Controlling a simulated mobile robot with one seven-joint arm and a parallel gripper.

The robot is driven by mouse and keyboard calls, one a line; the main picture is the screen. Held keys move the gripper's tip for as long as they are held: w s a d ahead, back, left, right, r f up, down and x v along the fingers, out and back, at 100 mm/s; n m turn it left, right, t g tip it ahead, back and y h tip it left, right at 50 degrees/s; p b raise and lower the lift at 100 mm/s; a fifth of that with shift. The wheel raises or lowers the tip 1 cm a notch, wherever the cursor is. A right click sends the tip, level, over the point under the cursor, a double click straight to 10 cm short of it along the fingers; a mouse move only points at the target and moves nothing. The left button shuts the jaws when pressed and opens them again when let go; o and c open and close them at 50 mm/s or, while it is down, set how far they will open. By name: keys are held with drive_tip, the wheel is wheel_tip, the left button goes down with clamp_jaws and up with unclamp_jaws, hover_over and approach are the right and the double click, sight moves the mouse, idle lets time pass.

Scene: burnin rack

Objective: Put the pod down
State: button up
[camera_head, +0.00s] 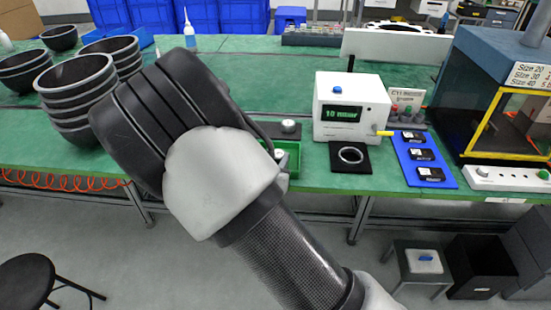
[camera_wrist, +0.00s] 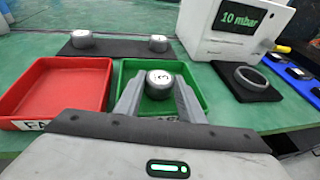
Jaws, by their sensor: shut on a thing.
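My gripper (camera_wrist: 157,88) is shut on a pod (camera_wrist: 158,79), a small round grey piece with a pale marked top. In the wrist view the pod sits between the two fingers, over the green tray (camera_wrist: 194,84). Whether it touches the tray floor I cannot tell. In the head view my arm covers most of this spot; only part of the green tray (camera_head: 295,158) shows. Two similar pods, one at the left (camera_wrist: 82,39) and one at the right (camera_wrist: 158,43), rest on a dark mat (camera_wrist: 118,46) behind the trays.
A red tray (camera_wrist: 60,88) with a partly hidden label stands left of the green one. A white box reading "10 mbar" (camera_head: 350,107) stands to the right, with a ring on a black pad (camera_head: 350,170) before it. A blue mat (camera_head: 423,160) holds several black pieces. Stacked black bowls (camera_head: 75,90) stand left.

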drive_tip(key=o, duration=1.1)
drive_tip(key=shift+f, duration=0.15)
